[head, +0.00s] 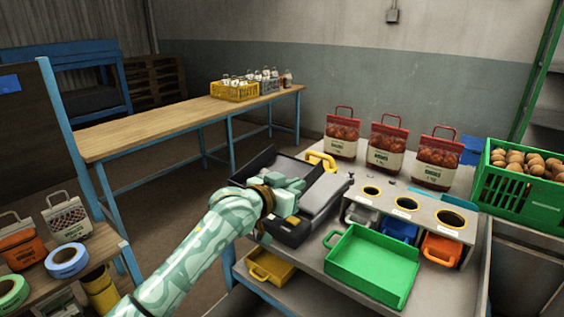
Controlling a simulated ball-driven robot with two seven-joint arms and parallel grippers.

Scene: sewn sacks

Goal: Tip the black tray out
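The black tray (256,164) is on the grey worktable, left of the centre of the head view. Its dark back-left wall and part of a bare grey inside show. My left gripper (290,192) is over the tray's near part and hides much of it. The fingers are small and overlap the tray, so I cannot tell whether they are shut on it. I cannot see whether anything lies in the hidden part of the tray. My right gripper is not in view.
An empty green tray (372,262) lies at the table's front. Bins stand under a holed stand (408,208) on the right. Several filled red-topped sacks (388,147) stand behind it. A green crate (500,193) of brown produce is at far right. A yellow tray (270,266) sits below.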

